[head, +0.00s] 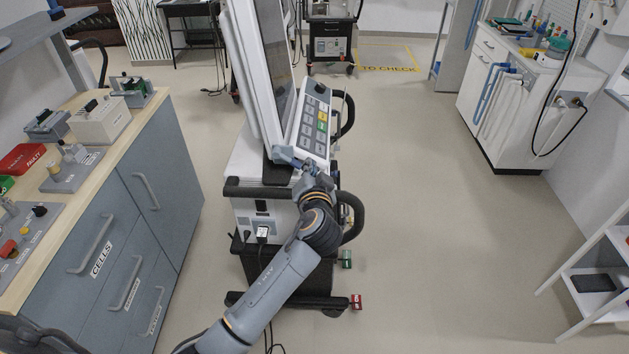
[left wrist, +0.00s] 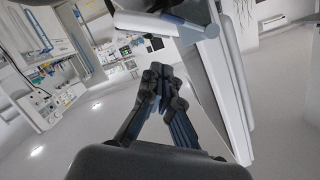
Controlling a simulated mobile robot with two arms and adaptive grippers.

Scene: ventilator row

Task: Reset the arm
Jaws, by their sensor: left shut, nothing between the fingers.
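My left arm reaches up from the bottom of the head view. Its left gripper (head: 308,168) is beside the lower edge of the button panel (head: 312,122) of the ventilator (head: 262,214). I cannot tell whether it touches the machine. In the left wrist view the left gripper's fingers (left wrist: 163,78) are together and empty, with a white and grey part of the ventilator (left wrist: 228,90) close on the right and above. My right gripper is in neither view.
A blue-grey cabinet (head: 165,190) with a wooden top stands on the left. A second machine (head: 328,40) stands at the back near floor marking "TO CHECK" (head: 388,68). A white cabinet (head: 520,110) and shelf (head: 600,285) are on the right. The floor (head: 440,210) between is clear.

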